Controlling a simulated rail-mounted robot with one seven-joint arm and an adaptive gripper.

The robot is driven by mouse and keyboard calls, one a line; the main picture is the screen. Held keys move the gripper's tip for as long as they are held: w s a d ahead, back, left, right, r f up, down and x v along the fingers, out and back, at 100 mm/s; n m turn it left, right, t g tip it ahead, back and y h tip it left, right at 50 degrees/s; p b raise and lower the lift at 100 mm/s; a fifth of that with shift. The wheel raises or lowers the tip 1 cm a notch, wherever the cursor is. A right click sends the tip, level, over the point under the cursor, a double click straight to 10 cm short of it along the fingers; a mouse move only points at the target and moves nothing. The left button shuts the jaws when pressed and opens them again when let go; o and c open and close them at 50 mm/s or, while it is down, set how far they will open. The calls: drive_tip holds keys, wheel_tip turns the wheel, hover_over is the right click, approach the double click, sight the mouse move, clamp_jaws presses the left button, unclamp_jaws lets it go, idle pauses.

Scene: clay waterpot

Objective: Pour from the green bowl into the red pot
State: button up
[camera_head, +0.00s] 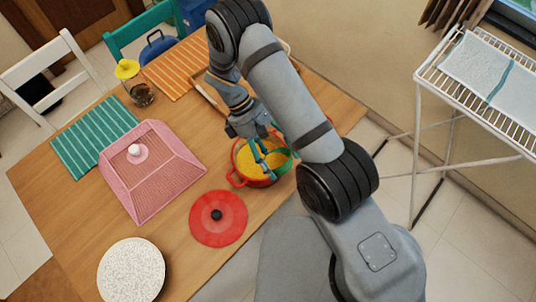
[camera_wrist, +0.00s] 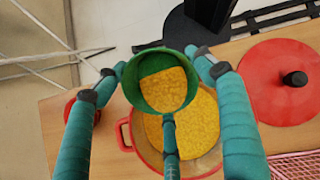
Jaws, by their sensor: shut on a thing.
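The red pot (camera_head: 235,178) stands on the wooden table with yellow contents inside. In the wrist view the pot (camera_wrist: 124,137) lies partly below the green bowl, and yellow shows across its opening. The green bowl (camera_head: 283,160) is held over the right side of the pot. In the wrist view the bowl (camera_wrist: 154,94) looks tilted, with yellow contents lying against its pot-side rim. My gripper (camera_head: 264,152) has teal fingers around the bowl and is shut on it. Whether yellow is falling between bowl and pot cannot be told.
The red lid (camera_head: 218,218) with a black knob lies in front of the pot. A pink mesh cover (camera_head: 165,180) stands to the left, a speckled plate (camera_head: 130,272) at the front. A glass jar (camera_head: 140,94) stands farther back. Bare table lies between cover and lid.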

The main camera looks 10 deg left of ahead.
drive_tip(key=shift+a, duration=0.1)
drive_tip(key=shift+w+h, duration=0.1)
drive_tip(key=shift+h, duration=0.3)
drive_tip(key=shift+g, duration=0.3)
drive_tip(key=shift+a+f, duration=0.1)
drive_tip(key=shift+h+b, duration=0.4)
drive_tip(key=shift+b, duration=0.05)
drive_tip(key=shift+w+a+g, duration=0.1)
drive_tip(key=shift+g, duration=0.2)
drive_tip(key=shift+a+h+b, duration=0.1)
drive_tip(key=shift+h+b, duration=0.4)
drive_tip(key=shift+b, duration=0.25)
drive_tip(key=shift+w+g+b, duration=0.1)
drive_tip(key=shift+g+b, duration=0.3)
drive_tip(key=shift+g, duration=0.1)
